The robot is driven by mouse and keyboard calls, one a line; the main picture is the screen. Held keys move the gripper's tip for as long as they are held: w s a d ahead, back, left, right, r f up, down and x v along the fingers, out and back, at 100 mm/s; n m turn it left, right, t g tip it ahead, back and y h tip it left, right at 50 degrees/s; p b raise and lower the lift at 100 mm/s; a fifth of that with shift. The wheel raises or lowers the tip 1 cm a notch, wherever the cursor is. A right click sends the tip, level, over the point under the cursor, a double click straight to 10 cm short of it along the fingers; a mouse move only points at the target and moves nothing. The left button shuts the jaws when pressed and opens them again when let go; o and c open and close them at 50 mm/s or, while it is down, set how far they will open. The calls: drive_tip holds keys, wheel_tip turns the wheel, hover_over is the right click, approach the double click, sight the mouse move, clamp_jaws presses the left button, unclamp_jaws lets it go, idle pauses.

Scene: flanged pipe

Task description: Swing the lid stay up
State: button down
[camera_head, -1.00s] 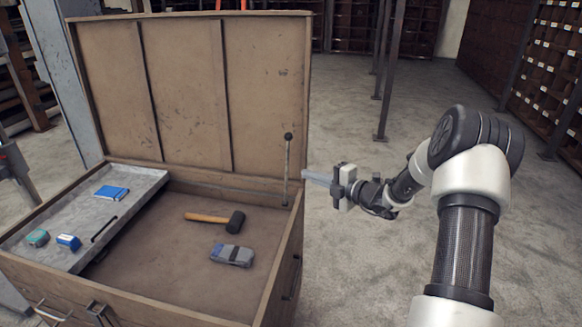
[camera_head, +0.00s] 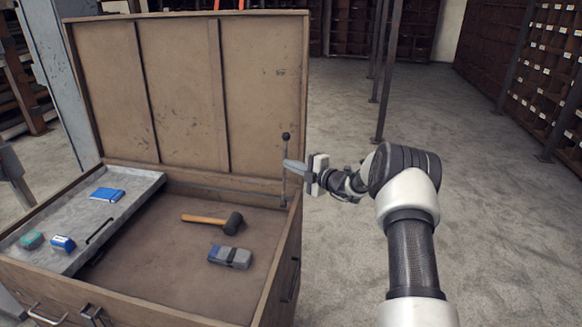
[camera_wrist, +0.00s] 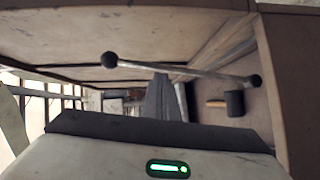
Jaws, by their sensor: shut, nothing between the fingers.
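The lid stay (camera_head: 285,165) is a thin metal rod with a dark ball at its top. It stands about upright at the right rear corner of the open chest (camera_head: 262,300), in front of the raised lid (camera_head: 180,90). In the wrist view the stay (camera_wrist: 185,71) crosses the picture, with a dark knob at each end.
A hammer (camera_head: 230,222) and a grey-blue block (camera_head: 230,257) lie on the chest floor. A grey tray (camera_head: 130,200) at the left holds a blue booklet (camera_head: 107,194) and small boxes. The floor to the right is clear, with metal posts (camera_head: 386,80) behind.

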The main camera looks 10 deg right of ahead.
drive_tip(key=shift+w, duration=0.2)
drive_tip(key=w, duration=0.1)
drive_tip(key=w+d, duration=0.1)
drive_tip(key=w, duration=0.1)
drive_tip(key=shift+d+f, duration=0.15)
drive_tip(key=shift+d, duration=0.05)
idle(0.5)
